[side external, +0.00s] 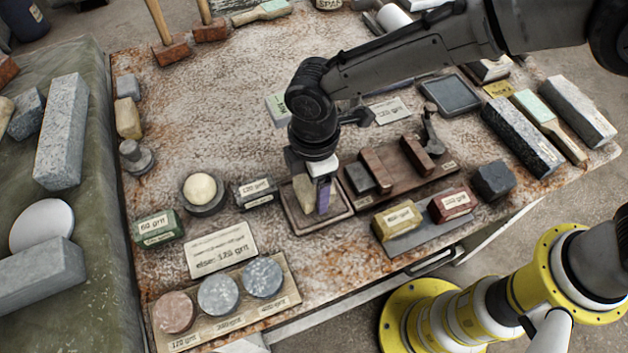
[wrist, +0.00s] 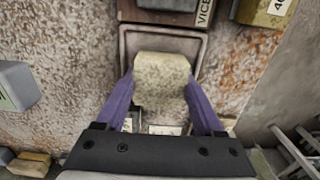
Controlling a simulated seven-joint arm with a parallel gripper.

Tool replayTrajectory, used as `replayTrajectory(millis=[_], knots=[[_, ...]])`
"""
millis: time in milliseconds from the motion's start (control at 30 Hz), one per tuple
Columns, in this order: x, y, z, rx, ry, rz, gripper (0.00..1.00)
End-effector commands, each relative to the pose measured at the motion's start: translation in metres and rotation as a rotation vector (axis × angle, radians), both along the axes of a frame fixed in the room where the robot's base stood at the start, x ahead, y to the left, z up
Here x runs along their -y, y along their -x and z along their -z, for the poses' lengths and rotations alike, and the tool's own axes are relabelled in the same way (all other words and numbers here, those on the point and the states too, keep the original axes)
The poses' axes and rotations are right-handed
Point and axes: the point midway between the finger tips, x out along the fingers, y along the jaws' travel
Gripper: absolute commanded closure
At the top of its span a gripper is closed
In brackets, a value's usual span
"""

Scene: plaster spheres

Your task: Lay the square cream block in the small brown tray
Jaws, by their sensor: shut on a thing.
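The cream block (wrist: 161,78) is between the two purple fingers of my gripper (wrist: 163,95) in the wrist view. My gripper (side external: 314,196) is shut on it. In the side view the cream block (side external: 303,194) is partly covered by a finger and is over the small brown tray (side external: 330,225). The tray rim (wrist: 160,30) shows around the block's far end in the wrist view. I cannot tell whether the block touches the tray floor.
Right of the tray is a brown board (side external: 408,184) with dark and brown blocks. A yellow grit block (side external: 397,220) and a red one (side external: 453,204) stand at front right. Left are a dark grit block (side external: 255,192) and a cream sphere (side external: 200,188) in a round holder.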

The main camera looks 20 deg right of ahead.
Motion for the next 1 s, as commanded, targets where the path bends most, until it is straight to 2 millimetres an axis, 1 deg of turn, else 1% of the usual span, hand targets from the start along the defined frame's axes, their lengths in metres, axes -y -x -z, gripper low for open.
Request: replayTrajectory(millis=[533, 567, 600, 667, 700, 733, 1000], knots=[[0.0, 0.0, 0.009, 0.001, -0.001, 0.0, 1.0], [0.0, 0.0, 0.009, 0.001, -0.001, 0.0, 0.29], [0.0, 0.0, 0.009, 0.001, -0.002, 0.0, 0.21], [0.0, 0.0, 0.009, 0.001, -0.001, 0.0, 0.1], [0.0, 0.0, 0.009, 0.001, -0.001, 0.0, 0.03], [0.0, 0.0, 0.009, 0.001, -0.001, 0.0, 0.0], [0.0, 0.0, 0.01, -0.001, 0.001, 0.0, 0.0]])
